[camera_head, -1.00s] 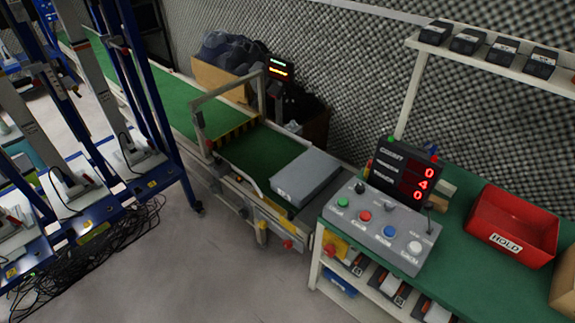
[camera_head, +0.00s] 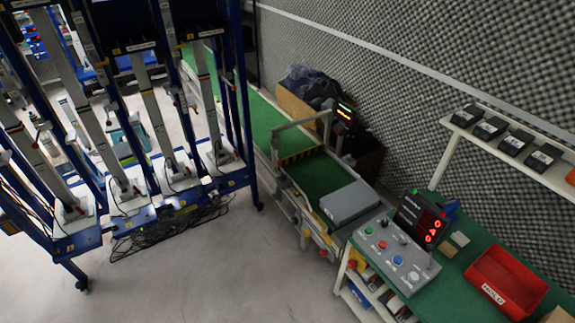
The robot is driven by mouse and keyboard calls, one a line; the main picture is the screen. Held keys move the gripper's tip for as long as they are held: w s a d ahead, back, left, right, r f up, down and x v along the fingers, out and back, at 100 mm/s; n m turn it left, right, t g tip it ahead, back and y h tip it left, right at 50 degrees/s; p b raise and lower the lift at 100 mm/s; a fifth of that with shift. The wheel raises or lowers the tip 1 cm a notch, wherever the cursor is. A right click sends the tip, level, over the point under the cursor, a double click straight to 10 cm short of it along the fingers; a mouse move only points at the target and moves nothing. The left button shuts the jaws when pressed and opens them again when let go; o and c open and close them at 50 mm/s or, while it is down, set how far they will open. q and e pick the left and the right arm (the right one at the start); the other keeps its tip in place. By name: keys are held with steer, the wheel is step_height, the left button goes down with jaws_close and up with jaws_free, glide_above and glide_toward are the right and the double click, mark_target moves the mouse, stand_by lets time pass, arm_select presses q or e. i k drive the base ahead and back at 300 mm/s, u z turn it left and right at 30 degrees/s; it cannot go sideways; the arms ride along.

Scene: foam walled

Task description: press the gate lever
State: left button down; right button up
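A grey control panel (camera_head: 388,252) sits on the left end of the green-topped bench at the lower right. It has green, red, blue and white buttons in a row, with a small black knob (camera_head: 384,223) behind them. A thin upright lever (camera_head: 428,259) seems to stand at its right end; its label is too small to read. A gate frame (camera_head: 301,125) with a yellow-black striped edge spans the green conveyor. A grey lidded box (camera_head: 348,203) rests on the conveyor beyond the gate, close to the panel. Neither of my grippers is in view.
A display (camera_head: 420,219) with red digits stands behind the panel. A red HOLD bin (camera_head: 505,282) sits right of it on the bench (camera_head: 462,284). A shelf (camera_head: 479,137) holds several black boxes. A blue rack (camera_head: 243,110) stands at left.

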mark_target(279, 163)
steer(key=u, duration=0.4)
steer(key=i, duration=2.05)
steer(key=z, duration=0.6)
